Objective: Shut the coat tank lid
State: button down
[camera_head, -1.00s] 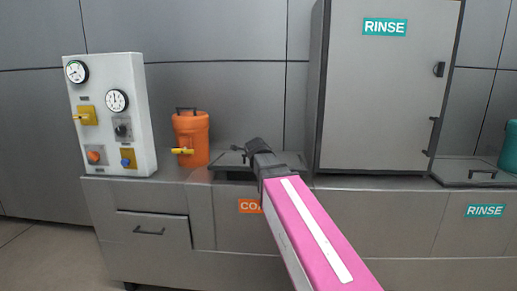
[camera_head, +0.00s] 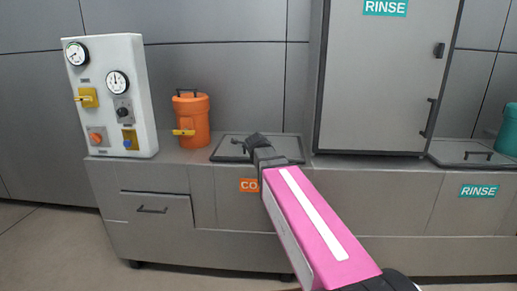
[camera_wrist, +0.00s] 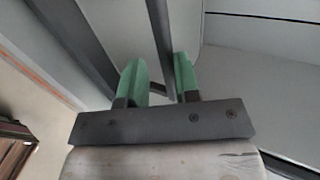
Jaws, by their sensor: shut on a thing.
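The coat tank lid (camera_head: 226,152) is a grey panel with a dark edge on the counter, above the orange label (camera_head: 249,185), which my arm partly covers. It lies flat or nearly flat; I cannot tell if a small gap is left under it. My gripper (camera_head: 243,144) is over the lid, at the end of my pink arm. In the wrist view, the green fingertips of my gripper (camera_wrist: 157,82) are close together around a dark bar, which seems to be the lid's handle. The exact contact is partly hidden.
An orange canister (camera_head: 195,127) with a yellow valve stands left of the lid. A white gauge panel (camera_head: 111,95) is farther left. The tall grey RINSE cabinet (camera_head: 385,90) rises close on the right. The rinse lid (camera_head: 460,153) lies flat beyond it, by a teal canister (camera_head: 507,132).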

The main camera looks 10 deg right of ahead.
jog(key=c, duration=1.2)
grip_release()
jog(key=shift+w+f, duration=0.2)
jog(key=shift+f, duration=0.4)
jog(key=shift+o, duration=0.2)
jog(key=v, duration=1.1)
jog(key=shift+r, duration=0.4)
jog(key=shift+s, duration=0.15)
jog(key=s+d+f+n+g, duration=0.2)
jog(key=s+f+n+g, duration=0.2)
jog(key=f, duration=0.7)
jog(key=s+d+f+n+g+y, duration=0.1)
jog(key=s+d+f+n+g, duration=0.2)
jog(key=s+f+n, duration=0.3)
jog(key=s+d+f+n+g+y, duration=0.1)
jog(key=s+d+f+n+g, duration=0.2)
jog(key=f+n, duration=0.7)
jog(key=s+f+g, duration=0.2)
jog(key=s+f, duration=0.1)
jog(key=f, duration=0.4)
